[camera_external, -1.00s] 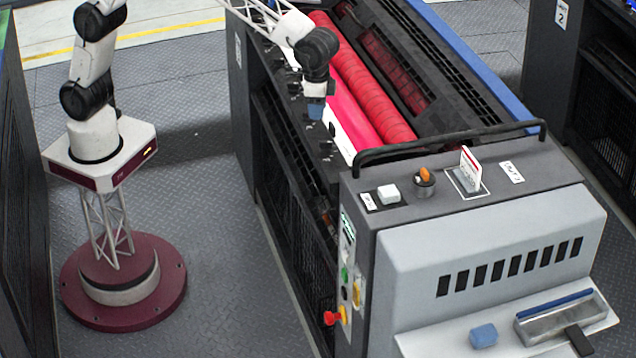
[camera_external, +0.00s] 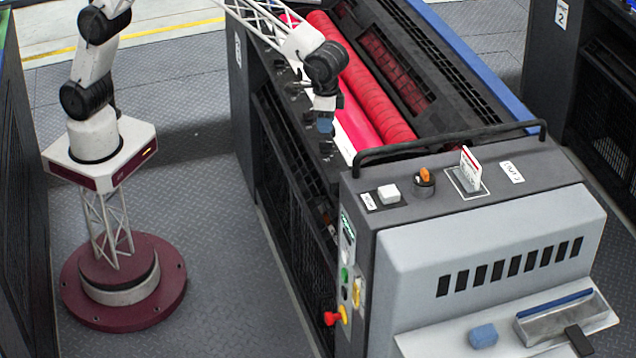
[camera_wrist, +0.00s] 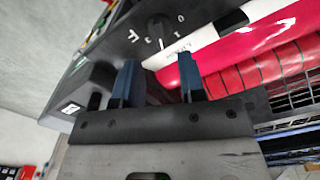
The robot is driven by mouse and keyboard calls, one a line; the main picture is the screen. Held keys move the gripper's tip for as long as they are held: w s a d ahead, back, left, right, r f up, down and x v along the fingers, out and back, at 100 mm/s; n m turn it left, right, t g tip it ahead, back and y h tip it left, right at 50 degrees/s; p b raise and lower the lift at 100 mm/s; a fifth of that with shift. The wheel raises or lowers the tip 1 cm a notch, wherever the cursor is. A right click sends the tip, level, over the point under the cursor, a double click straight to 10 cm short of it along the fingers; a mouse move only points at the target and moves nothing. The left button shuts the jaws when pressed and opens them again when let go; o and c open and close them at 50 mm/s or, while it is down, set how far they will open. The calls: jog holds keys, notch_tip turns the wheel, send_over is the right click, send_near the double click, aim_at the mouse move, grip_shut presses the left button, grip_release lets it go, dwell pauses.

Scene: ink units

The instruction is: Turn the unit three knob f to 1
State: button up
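A black knob (camera_wrist: 158,28) with white dial marks around it sits on the dark rail in the wrist view, just beyond my fingertips. In the external view my gripper (camera_external: 325,127) hangs over the row of small black knobs (camera_external: 326,148) along the machine's left rail. Which knob is f cannot be told there.
Red and pink rollers (camera_external: 372,90) lie right of the rail. Open floor (camera_external: 215,210) lies to the left.

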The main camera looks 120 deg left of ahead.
aim_at(326, 146)
jog(key=shift+f, duration=3.05)
grip_shut()
